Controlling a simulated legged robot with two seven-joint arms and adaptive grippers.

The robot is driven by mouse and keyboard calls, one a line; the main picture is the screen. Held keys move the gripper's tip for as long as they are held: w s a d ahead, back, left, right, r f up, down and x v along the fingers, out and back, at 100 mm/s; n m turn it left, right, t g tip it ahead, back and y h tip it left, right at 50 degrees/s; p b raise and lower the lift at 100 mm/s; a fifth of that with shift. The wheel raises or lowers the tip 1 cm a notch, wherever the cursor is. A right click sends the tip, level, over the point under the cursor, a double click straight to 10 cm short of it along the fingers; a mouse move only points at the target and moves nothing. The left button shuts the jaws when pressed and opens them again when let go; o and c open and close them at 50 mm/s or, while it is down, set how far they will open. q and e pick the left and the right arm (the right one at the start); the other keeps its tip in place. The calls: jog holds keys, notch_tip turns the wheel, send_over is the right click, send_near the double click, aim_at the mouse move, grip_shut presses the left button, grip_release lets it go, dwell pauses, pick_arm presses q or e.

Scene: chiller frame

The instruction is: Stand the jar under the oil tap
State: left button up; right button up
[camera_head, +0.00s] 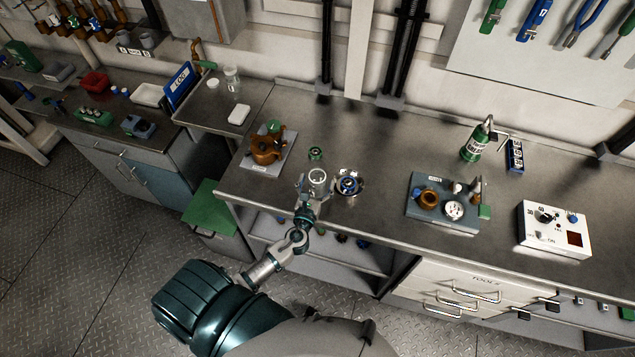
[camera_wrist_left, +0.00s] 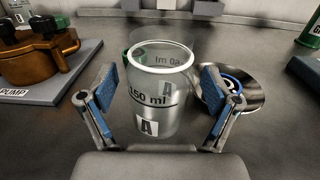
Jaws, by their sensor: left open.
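A clear jar (camera_head: 318,178) stands upright on the bench in front of my left gripper (camera_head: 315,188). In the left wrist view the jar (camera_wrist_left: 158,88) shows the marks "150 ml" and "A". My left gripper (camera_wrist_left: 158,105) is open, with one blue-padded finger on each side of the jar; I cannot tell whether they touch it. A brass tap (camera_head: 196,50) with a green handle is on the wall at the left, above the side bench; I cannot read whether it is the oil tap. Another clear vessel (camera_head: 232,80) stands near it. My right gripper is not in view.
A brown pump (camera_head: 266,148) on a grey plate is left of the jar. A round metal dish (camera_head: 348,185) with a blue part is close on its right, and a green-rimmed item (camera_head: 316,153) is behind. A white block (camera_head: 239,114) lies on the side bench.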

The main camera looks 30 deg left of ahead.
pick_arm(q)
jog(key=shift+w+a+f, duration=0.1)
jog(key=shift+w+a, duration=0.15)
jog(key=shift+w, duration=0.25)
jog(key=shift+s+d, duration=0.1)
jog(key=shift+d, duration=0.05)
jog(key=c, duration=1.4)
jog(key=shift+o, duration=0.2)
